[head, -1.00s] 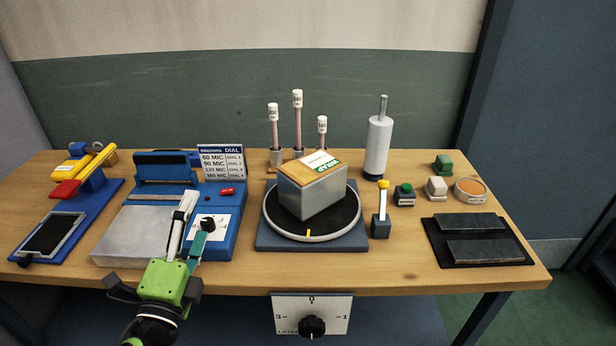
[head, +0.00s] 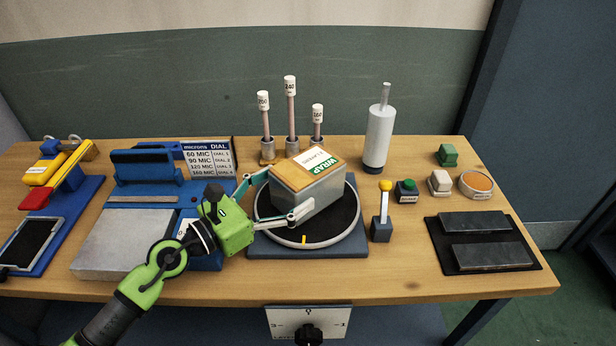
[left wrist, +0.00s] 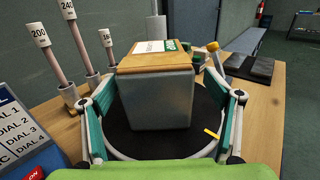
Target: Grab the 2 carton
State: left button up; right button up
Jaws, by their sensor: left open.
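The carton (head: 308,184) is a grey box with a tan top, a white label and a green strip marked WRAP. It sits on the round black turntable (head: 340,228). It also shows in the left wrist view (left wrist: 157,98), straight ahead. My left gripper (head: 283,195) is open, with one finger on either side of the carton's near left end. In the left wrist view the fingers (left wrist: 163,108) stand wide apart, with a gap showing between each finger and the carton. Only one carton is visible. My right gripper is not in view.
Several tools stand around the turntable: labelled tubes (head: 291,110) behind, a grey cylinder (head: 379,135) at back right, and a yellow-knobbed lever (head: 384,205) close on the right. A blue sealer (head: 145,165) is at left. A black mat (head: 437,240) with dark slabs lies at right.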

aim_at(307, 173)
pick_arm(q)
jog(key=shift+w+d, duration=0.4)
jog(key=shift+d, duration=0.1)
jog(key=shift+w+d, duration=0.15)
jog(key=x, duration=0.5)
jog(key=shift+w+f+p, duration=0.15)
jog(key=shift+w+p, duration=0.05)
jog(key=shift+p, duration=0.15)
jog(key=shift+w, duration=0.1)
jog(key=c, duration=1.9)
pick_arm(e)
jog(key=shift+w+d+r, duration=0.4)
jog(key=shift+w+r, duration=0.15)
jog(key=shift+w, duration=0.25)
